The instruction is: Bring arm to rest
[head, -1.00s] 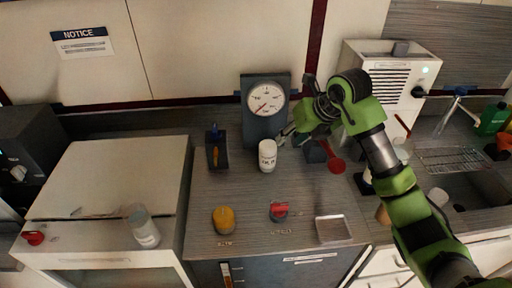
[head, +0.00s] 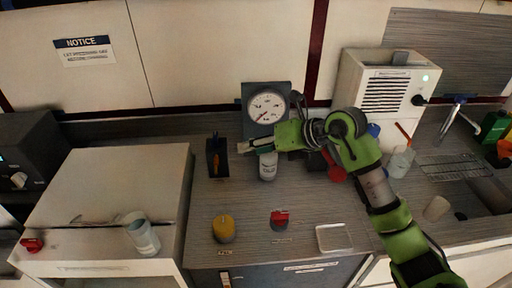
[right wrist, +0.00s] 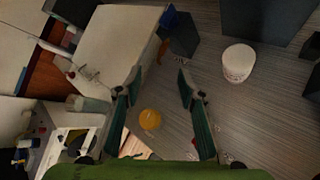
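My right arm comes in from the right in the head view. Its gripper (head: 246,147) points left, over or in front of the top of a white labelled bottle (head: 267,168) below the gauge. In the right wrist view the two fingers of my right gripper (right wrist: 157,82) are well apart with nothing between them. The white bottle (right wrist: 238,63) stands to the right of the fingers there, apart from them. My left gripper is not in view.
A gauge (head: 267,106) stands behind my right gripper. A yellow knob (head: 223,229) and a red knob (head: 280,220) are on the counter front. A black block with an orange handle (head: 217,158) stands left of the gripper. A clear cup (head: 143,234) sits at left.

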